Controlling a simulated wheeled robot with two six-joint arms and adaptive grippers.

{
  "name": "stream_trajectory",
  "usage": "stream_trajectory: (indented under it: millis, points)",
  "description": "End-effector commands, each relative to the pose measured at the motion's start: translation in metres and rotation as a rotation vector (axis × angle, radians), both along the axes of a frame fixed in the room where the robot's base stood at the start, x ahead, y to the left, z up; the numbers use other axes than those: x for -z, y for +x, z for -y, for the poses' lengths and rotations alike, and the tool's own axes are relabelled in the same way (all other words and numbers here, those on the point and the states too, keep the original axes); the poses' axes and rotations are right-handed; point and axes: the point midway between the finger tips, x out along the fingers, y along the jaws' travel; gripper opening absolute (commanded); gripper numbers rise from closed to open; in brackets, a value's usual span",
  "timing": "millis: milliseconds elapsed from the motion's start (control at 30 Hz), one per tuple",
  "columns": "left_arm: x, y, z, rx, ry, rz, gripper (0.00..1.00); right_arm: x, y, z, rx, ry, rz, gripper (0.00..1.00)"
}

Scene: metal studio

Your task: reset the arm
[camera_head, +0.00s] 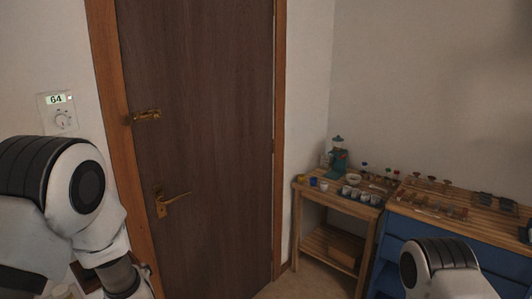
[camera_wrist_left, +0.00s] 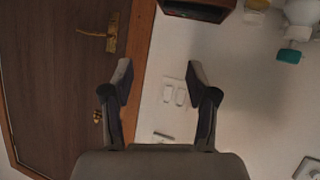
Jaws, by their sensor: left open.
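My left arm (camera_head: 72,200) comes in at the lower left of the head view; its gripper is below the frame there. In the left wrist view my left gripper (camera_wrist_left: 158,78) is open and empty, with its fingers apart in front of the door frame and a white wall plate (camera_wrist_left: 175,92). My right arm (camera_head: 440,268) shows only as a white and black link at the lower right of the head view. My right gripper is out of sight.
A dark brown door (camera_head: 210,130) with a brass handle (camera_head: 172,201) and latch (camera_head: 146,116) stands shut ahead. A thermostat (camera_head: 60,112) is on the left wall. A wooden cart (camera_head: 330,247) and blue workbench (camera_head: 400,250) with small items stand at the right.

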Motion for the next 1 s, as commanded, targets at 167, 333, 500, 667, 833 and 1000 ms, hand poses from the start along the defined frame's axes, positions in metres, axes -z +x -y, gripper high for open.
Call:
stream_trajectory:
  millis: [167, 333, 500, 667, 833, 1000]
  points:
    - [0.145, -0.091, 0.022, 0.196, -0.026, -0.395, 0.58, 0.011, 0.0, 0.0, 0.0, 0.0, 0.0, 0.4]
    - [0.241, -0.21, 0.047, 0.392, -0.102, -0.756, 0.58, 0.019, 0.0, 0.0, 0.0, 0.0, 0.0, 0.4]
    - [0.283, -0.321, 0.069, 0.553, -0.203, -1.036, 0.58, 0.024, 0.0, 0.0, 0.0, 0.0, 0.0, 0.4]
    - [0.289, -0.36, 0.077, 0.614, -0.246, -1.128, 0.58, 0.025, 0.0, 0.0, 0.0, 0.0, 0.0, 0.4]
    - [0.289, -0.36, 0.077, 0.615, -0.246, -1.129, 0.58, 0.024, 0.0, 0.0, 0.0, 0.0, 0.0, 0.4]
    - [0.289, -0.36, 0.077, 0.614, -0.245, -1.127, 0.55, 0.024, 0.0, 0.0, 0.0, 0.0, 0.0, 0.4]
